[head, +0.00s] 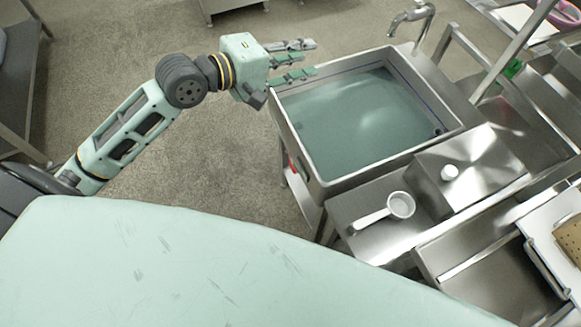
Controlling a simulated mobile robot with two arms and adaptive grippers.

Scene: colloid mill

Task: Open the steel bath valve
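The steel bath (296,143) is a square steel basin holding greenish liquid, right of centre in the head view. A small red part (292,165) shows low beside its left wall, mostly hidden under the rim; I cannot tell if it is the valve handle. My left gripper (306,58) is at the bath's far left corner, with its fingers spread apart, pointing right, and nothing between them. I cannot tell whether its lower finger touches the rim. My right gripper is not in view.
A steel faucet (412,17) stands behind the bath. The floor (222,160) left of the bath is clear.

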